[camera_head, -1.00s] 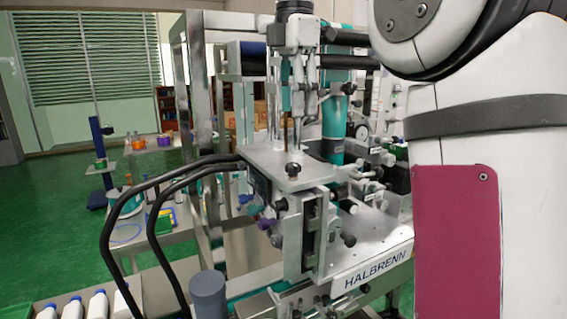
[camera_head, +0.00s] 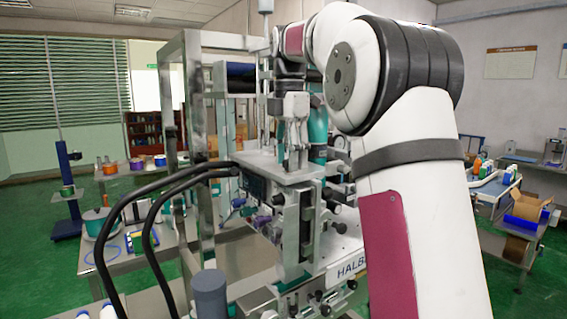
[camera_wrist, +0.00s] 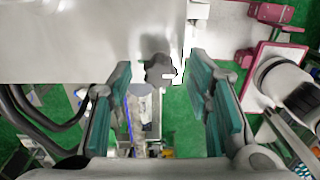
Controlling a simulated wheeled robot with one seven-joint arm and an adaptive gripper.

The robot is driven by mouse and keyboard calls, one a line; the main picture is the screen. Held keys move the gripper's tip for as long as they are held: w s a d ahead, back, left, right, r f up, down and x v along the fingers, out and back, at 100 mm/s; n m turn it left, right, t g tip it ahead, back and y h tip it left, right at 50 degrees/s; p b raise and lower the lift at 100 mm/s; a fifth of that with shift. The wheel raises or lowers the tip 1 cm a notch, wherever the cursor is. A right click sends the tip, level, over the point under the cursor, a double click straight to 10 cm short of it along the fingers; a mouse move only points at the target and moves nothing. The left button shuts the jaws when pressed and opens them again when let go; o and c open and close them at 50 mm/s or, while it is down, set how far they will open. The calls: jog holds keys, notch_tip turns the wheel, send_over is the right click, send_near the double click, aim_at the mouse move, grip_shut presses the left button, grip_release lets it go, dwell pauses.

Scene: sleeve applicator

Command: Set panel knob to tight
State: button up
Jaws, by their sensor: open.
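The panel knob (camera_wrist: 160,70) is dark and lobed with a short white mark. It shows in the wrist view at the edge of a pale metal plate (camera_wrist: 70,40). My gripper (camera_wrist: 162,88) is open, with one teal-padded finger on each side of the knob in that view. Both fingers appear clear of it, and their exact height relative to it cannot be told. In the head view my gripper (camera_head: 293,160) points down, low over the machine's top plate (camera_head: 262,162). I cannot make out the knob there, nor read any setting label.
Thick black hoses (camera_head: 165,205) arch at the machine's left, beside a grey cylinder (camera_head: 209,293). Several small knobs and a Halbrenn sign (camera_head: 350,268) are on the machine's front. An upright metal frame (camera_head: 196,110) stands behind on the left.

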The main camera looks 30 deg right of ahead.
grip_shut()
